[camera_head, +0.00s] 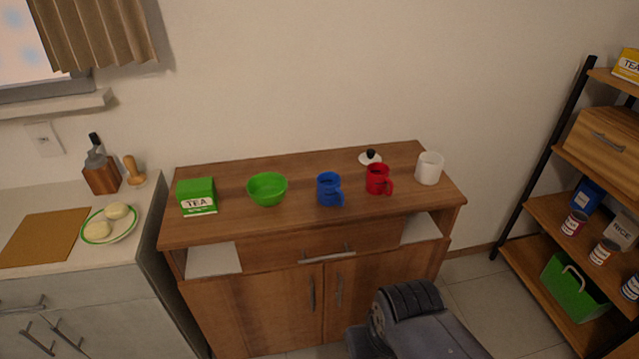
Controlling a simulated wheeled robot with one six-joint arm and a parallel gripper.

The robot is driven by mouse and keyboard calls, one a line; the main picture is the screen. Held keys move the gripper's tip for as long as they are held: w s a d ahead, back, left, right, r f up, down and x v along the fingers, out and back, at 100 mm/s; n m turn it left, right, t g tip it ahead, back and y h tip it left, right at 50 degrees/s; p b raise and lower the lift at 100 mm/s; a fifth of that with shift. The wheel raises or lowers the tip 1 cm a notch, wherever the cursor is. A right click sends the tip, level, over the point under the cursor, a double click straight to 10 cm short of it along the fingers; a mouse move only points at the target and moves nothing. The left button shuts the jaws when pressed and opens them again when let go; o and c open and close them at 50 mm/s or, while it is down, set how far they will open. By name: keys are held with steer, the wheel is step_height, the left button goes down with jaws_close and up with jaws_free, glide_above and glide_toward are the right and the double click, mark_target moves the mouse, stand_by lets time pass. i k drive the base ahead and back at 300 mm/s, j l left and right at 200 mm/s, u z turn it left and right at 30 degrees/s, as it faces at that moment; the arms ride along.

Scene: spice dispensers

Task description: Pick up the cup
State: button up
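Three cup-like things stand on the wooden cabinet top. The blue mug (329,190) is near the middle, with its handle toward the lower right. The red mug (378,180) is to its right, with its handle also toward the lower right. The white cup (429,168) is near the right end; no handle shows on it. All three are upright and apart from each other. A dark grey part of my arm shows at the bottom, in front of the cabinet. My gripper's fingers are not visible.
The wooden cabinet (225,231) also holds a green tea box (197,196), a green bowl (267,189) and a white lid (370,157) behind the mugs. A counter with a plate (110,224) is at left. A shelf rack (540,205) stands at right. Floor shows between cabinet and rack.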

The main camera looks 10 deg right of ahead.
mark_target(381, 183)
steer(key=i+l, duration=0.2)
steer(key=i, duration=0.25)
steer(key=i+l, duration=0.15)
steer(key=i, duration=0.25)
steer(key=l+z, duration=0.05)
